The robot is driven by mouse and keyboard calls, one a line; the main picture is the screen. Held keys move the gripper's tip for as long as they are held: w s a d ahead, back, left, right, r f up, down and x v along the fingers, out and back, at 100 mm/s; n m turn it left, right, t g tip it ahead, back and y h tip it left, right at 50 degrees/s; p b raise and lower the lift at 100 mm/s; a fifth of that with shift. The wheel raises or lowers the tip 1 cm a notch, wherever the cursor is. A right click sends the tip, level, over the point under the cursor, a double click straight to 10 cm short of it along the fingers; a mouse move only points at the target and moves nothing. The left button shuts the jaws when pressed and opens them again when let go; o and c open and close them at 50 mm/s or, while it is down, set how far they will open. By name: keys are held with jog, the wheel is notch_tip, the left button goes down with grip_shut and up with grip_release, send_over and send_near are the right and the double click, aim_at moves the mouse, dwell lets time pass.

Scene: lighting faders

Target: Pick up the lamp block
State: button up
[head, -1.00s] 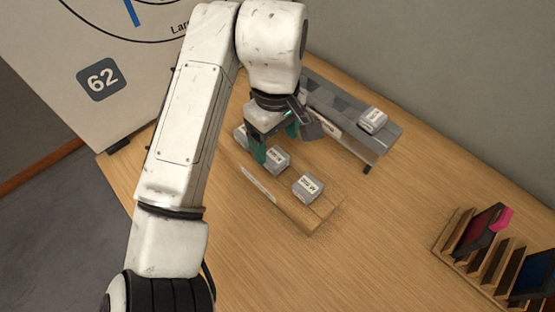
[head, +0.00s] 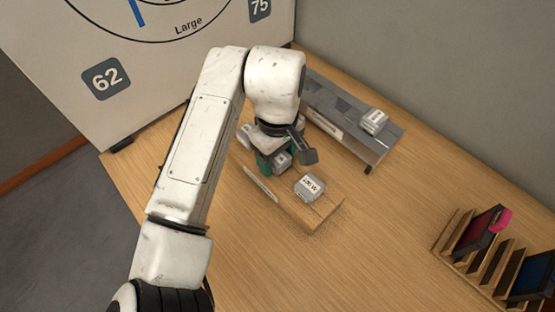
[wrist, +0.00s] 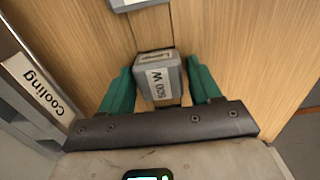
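Several grey lamp blocks with white labels are in view. One lamp block (wrist: 158,76), whose label seems to read 500 W, lies between the two green fingers of my gripper (wrist: 160,72) in the wrist view. The fingers stand on either side of it, with narrow gaps visible, so the gripper looks open around it. In the head view my gripper (head: 273,162) is low over the wooden stand, and it partly hides this block. Another lamp block (head: 309,187) sits at the near end of the wooden stand (head: 318,214). A further block (head: 245,137) shows behind the gripper.
A grey slotted rack (head: 385,145) with a lamp block (head: 374,121) on its right end stands just behind. A Cooling label (wrist: 38,85) lies left in the wrist view. A wooden rack (head: 490,260) is at the right. The table (head: 400,215) between is clear.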

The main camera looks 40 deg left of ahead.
jog(key=c, duration=0.6)
jog(key=shift+r, duration=0.2)
jog(key=shift+w+r, duration=0.1)
jog(key=shift+r, duration=0.55)
jog(key=s+d+r+p, duration=0.2)
jog(key=s+d+r, duration=0.5)
jog(key=s+r, duration=0.4)
jog(key=shift+s+r, duration=0.2)
jog(key=shift+s, duration=0.35)
